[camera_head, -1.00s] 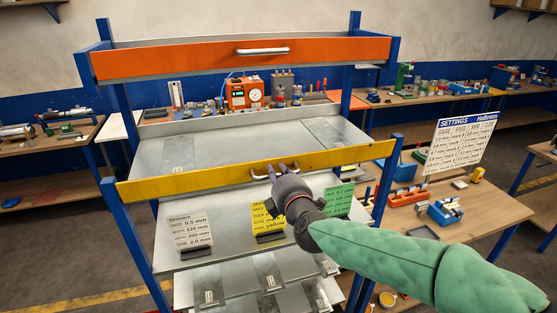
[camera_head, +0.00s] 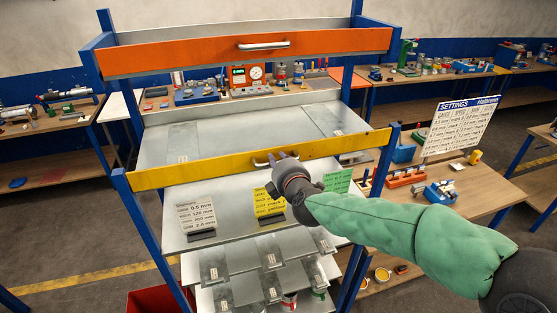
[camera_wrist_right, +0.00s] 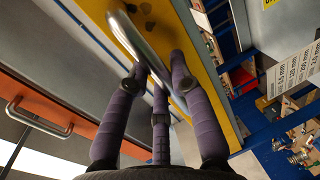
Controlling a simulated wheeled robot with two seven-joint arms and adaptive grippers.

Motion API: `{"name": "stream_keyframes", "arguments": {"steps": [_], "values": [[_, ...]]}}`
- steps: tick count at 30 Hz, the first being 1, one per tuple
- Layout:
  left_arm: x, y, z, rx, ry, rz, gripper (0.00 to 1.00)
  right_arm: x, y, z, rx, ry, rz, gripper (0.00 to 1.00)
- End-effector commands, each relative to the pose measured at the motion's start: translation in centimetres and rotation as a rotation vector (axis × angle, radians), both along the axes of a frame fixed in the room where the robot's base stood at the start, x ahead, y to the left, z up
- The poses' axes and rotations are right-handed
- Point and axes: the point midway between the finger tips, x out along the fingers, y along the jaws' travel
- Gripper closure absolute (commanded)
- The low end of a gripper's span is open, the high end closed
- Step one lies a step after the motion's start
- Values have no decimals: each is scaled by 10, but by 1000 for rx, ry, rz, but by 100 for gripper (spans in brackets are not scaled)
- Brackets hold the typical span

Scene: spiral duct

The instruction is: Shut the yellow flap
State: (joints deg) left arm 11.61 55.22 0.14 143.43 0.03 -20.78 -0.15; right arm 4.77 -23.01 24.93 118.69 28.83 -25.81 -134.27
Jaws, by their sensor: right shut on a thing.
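The yellow flap (camera_head: 215,169) is a long yellow front strip across the blue-posted rack, with a grey metal panel (camera_head: 235,128) sloping behind it. A silver bar handle (camera_head: 262,161) sits near its middle. My right gripper (camera_head: 280,160) reaches up to it from the lower right. In the right wrist view, the gripper's purple-grey fingers (camera_wrist_right: 160,85) are closed around the silver handle (camera_wrist_right: 145,50) on the yellow flap's face (camera_wrist_right: 198,75). The fingers hide part of the handle. My left gripper is not in view.
An orange flap (camera_head: 200,54) with its own handle is above. Below are a shelf with grey, yellow (camera_head: 268,201) and green cards, and several grey-lidded compartments (camera_head: 270,250). A bench (camera_head: 450,205) with a settings sign stands at right. A red bin (camera_head: 160,300) is on the floor.

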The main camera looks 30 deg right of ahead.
Motion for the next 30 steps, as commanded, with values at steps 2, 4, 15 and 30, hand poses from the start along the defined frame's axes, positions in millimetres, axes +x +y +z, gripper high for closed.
{"name": "stream_keyframes", "arguments": {"steps": [2, 4, 15, 30], "values": [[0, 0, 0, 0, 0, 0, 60, 0, 0, 0, 0, 0, 0, 100], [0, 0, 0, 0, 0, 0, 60, 0, 0, 0, 0, -1, 0, 100], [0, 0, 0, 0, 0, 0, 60, 0, 0, 0, 0, -1, 0, 53], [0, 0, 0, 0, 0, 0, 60, -57, 14, 15, 1, -7, -1, 53]]}}
